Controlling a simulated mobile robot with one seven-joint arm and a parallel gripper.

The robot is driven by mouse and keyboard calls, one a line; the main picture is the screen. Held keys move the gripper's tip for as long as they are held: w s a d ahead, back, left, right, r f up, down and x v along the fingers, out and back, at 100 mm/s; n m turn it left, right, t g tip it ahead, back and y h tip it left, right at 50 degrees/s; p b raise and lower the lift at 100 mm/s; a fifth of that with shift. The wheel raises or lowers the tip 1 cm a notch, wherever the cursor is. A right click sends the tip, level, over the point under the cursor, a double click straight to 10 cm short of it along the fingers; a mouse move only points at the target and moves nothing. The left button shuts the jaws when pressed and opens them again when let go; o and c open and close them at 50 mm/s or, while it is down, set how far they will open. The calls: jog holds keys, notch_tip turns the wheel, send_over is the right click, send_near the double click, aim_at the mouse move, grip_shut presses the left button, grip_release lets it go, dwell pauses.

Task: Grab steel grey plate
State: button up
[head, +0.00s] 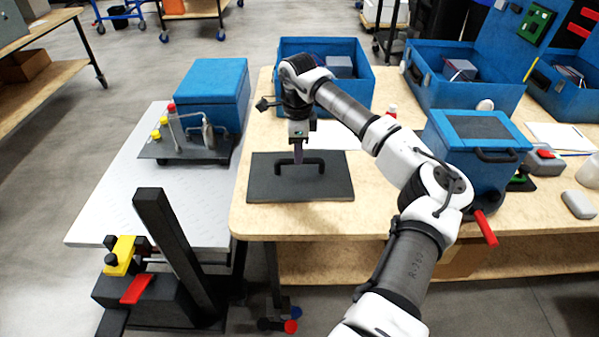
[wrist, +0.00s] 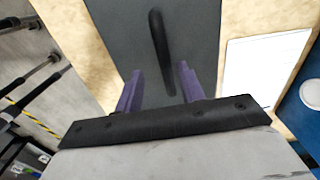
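The steel grey plate (head: 260,184) is a flat dark slab with a black arched handle (head: 310,160) on top. It lies flat on the wooden table near its front left edge. My gripper (head: 298,158) points down over the plate, just at the handle in the head view. In the wrist view the plate (wrist: 195,30) runs away from the gripper (wrist: 160,88), whose two purple fingers are spread apart. The handle (wrist: 160,50) shows ahead, in line with the gap between the fingers. Nothing is seen clamped between the fingertips.
A blue open box (head: 290,48) stands behind the plate, and a blue case with a dark lid (head: 470,165) stands to the right. White paper (head: 335,133) lies behind the plate. A white table (head: 110,205) at left carries a fixture and a blue box (head: 210,85).

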aim_at(300, 167)
jog(key=shift+w+d+f+p, duration=0.15)
jog(key=shift+f+p, duration=0.3)
jog(key=shift+f, duration=0.85)
jog(key=shift+w+d+f+p, duration=0.15)
jog(key=shift+f+p, duration=0.3)
jog(key=shift+f, duration=0.85)
jog(key=shift+a, duration=0.1)
jog(key=shift+c, duration=0.3)
grip_shut()
jog(key=shift+w+r, duration=0.1)
